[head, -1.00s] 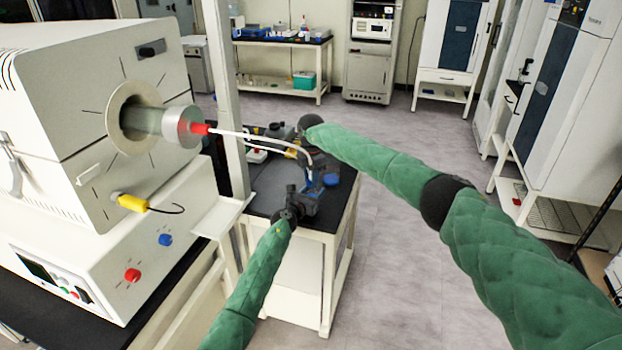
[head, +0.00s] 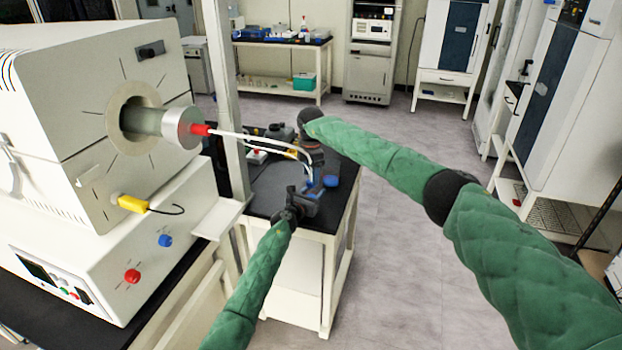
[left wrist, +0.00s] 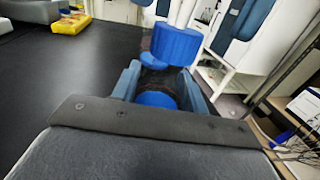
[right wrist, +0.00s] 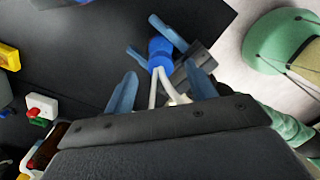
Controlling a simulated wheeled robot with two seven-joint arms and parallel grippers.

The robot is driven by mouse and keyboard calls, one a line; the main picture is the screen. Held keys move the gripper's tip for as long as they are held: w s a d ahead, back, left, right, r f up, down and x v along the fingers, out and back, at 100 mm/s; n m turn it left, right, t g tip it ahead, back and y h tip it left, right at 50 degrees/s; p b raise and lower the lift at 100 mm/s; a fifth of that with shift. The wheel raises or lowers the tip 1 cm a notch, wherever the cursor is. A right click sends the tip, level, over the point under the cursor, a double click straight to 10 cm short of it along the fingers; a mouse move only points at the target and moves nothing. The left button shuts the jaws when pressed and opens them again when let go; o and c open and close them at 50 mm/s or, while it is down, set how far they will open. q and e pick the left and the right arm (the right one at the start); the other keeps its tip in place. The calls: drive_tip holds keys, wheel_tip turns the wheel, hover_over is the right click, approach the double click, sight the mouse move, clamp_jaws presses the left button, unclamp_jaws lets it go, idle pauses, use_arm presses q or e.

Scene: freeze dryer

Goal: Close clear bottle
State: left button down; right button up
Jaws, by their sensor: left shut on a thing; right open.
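My left gripper (head: 304,196) is shut on a dark, see-through body, apparently the clear bottle (left wrist: 153,80); a blue part (left wrist: 157,98) shows between its fingers in the left wrist view. A blue cap (right wrist: 160,52) with two white tubes is at the left gripper's fingers in the right wrist view; it also shows in the left wrist view (left wrist: 176,45). Whether it is seated on the bottle is unclear. My right gripper (right wrist: 163,88) is open, with the tubes passing between its fingers and the cap beyond the fingertips.
A black-topped bench (head: 262,197) lies under both grippers. A blue object (head: 332,181) is on it, right of the left gripper. Yellow and red-and-white items (right wrist: 40,108) are also there.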

wheel_tip(320, 180, up, 10)
drive_tip(key=shift+f, duration=0.25)
use_arm(q)
drive_tip(key=c, duration=0.7)
unclamp_jaws()
drive_tip(key=shift+a, duration=0.1)
drive_tip(key=p+v, duration=0.1)
drive_tip(key=v, duration=0.5)
drive_tip(key=shift+s+a, duration=0.1)
drive_tip(key=shift+s, duration=0.1)
drive_tip(key=shift+s+a, duration=0.3)
drive_tip(key=shift+s, duration=0.25)
use_arm(e)
drive_tip(key=shift+r, duration=0.75)
